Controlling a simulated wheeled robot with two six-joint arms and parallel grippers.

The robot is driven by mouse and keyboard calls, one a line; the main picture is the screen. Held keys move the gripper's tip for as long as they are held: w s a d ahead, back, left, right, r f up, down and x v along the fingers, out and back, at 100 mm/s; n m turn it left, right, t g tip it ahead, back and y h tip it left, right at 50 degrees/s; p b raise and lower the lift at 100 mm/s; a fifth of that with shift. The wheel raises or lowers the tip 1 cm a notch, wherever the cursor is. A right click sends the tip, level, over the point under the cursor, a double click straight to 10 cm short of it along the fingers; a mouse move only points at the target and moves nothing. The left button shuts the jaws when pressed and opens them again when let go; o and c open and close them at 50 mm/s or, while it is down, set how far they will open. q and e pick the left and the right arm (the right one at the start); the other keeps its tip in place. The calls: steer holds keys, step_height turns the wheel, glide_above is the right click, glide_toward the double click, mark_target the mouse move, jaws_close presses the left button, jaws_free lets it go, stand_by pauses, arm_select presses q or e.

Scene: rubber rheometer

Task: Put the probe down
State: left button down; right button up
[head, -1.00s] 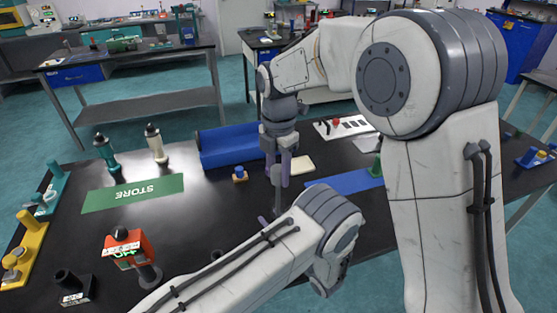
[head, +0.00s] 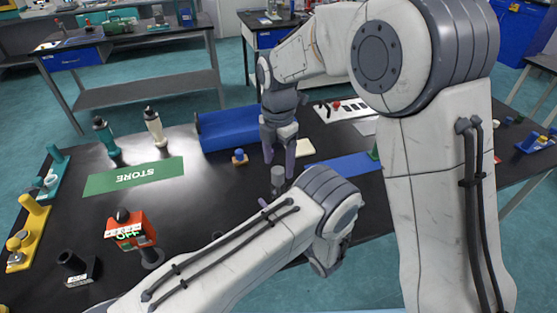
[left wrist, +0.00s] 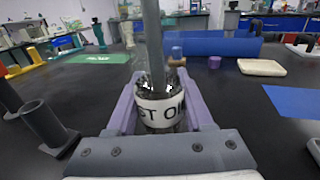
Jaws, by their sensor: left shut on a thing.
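The probe (left wrist: 160,110) is a dark cylinder with a white lettered band and a grey rod rising from it. In the left wrist view it stands roughly upright between the purple fingers of my left gripper (left wrist: 162,112), which is shut on it.
A green STORE mat (head: 110,178) lies at left, with two bottles behind it. A blue trough (head: 230,130) stands at the back. A red OFF device (head: 130,232) and a black tube holder (head: 76,266) stand front left.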

stand_by(0.8)
arm_select(q)
steer(key=shift+c, duration=1)
jaws_free()
